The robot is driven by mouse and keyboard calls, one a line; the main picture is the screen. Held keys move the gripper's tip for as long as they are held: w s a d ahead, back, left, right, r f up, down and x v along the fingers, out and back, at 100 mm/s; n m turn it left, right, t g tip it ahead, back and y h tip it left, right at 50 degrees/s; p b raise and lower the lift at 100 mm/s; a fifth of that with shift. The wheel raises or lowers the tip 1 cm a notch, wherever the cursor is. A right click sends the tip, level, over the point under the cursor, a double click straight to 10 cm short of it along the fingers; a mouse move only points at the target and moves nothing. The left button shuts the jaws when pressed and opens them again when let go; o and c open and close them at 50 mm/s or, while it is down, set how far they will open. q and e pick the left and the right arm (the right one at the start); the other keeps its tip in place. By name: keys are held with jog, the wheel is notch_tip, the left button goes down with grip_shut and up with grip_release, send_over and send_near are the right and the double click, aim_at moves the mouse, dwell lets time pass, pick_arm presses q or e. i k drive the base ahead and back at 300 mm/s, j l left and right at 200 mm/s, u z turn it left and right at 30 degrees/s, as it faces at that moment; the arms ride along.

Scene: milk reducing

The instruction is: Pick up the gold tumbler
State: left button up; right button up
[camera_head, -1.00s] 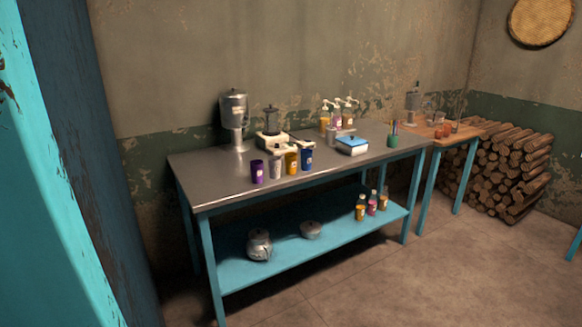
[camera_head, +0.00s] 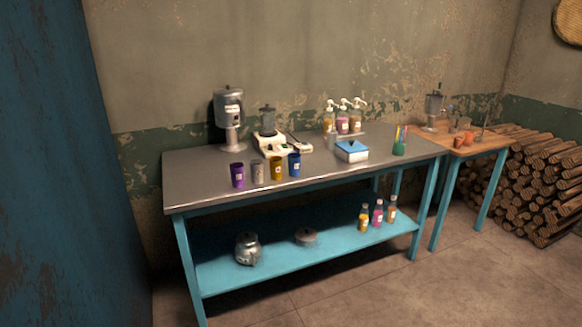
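The gold tumbler (camera_head: 276,168) stands upright near the front edge of the metal-topped table (camera_head: 196,182). It is in a row of tumblers, between a silver tumbler (camera_head: 258,172) on its left and a blue tumbler (camera_head: 294,164) on its right. A purple tumbler (camera_head: 237,175) stands at the left end of the row. Neither of my grippers shows in the head view, so their state is hidden.
Behind the row are a metal dispenser (camera_head: 229,118) and a blender (camera_head: 268,130). A blue-lidded box (camera_head: 351,151) stands to the right. The lower blue shelf (camera_head: 330,243) holds pots and bottles. Open floor (camera_head: 400,295) lies in front. A dark blue panel (camera_head: 70,170) fills the left side.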

aim_at(275, 162)
jog(key=i+l, duration=0.25)
jog(key=i, duration=0.2)
jog(key=i+l+u, duration=0.15)
jog(key=i, duration=0.35)
jog(key=l, duration=0.1)
